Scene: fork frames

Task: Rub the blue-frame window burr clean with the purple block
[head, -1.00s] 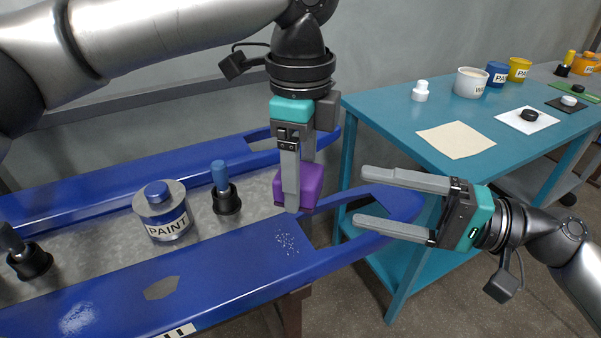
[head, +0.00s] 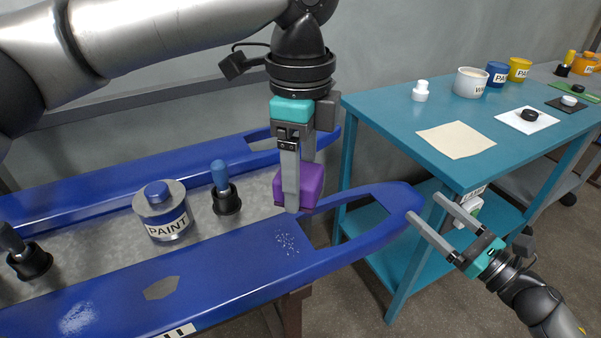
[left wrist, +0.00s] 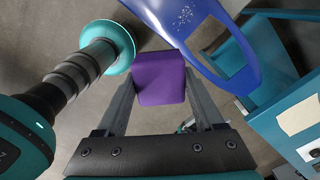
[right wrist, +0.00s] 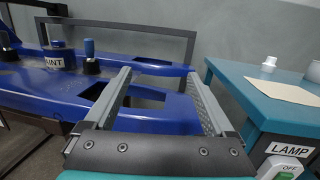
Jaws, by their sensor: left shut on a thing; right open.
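The purple block (head: 311,184) is gripped by my left gripper (head: 298,196); the left wrist view shows it between both fingers (left wrist: 160,80). The near blue frame (head: 235,268) has a long window opening (head: 358,217) towards its pointed right end. A white speckled burr patch (head: 287,243) lies on the frame just left of that window; it also shows in the left wrist view (left wrist: 183,16). The block is above and behind the burr in the head view, apart from it. My right gripper (head: 424,206) is open and empty, by the frame's right tip.
A paint tin (head: 163,211) and a blue-handled tool in a black holder (head: 225,190) stand on the grey surface between the frames. The near frame also has a grey patch (head: 161,288) and a whitish patch (head: 76,318). A teal table (head: 400,118) with a cloth (head: 456,139) stands right.

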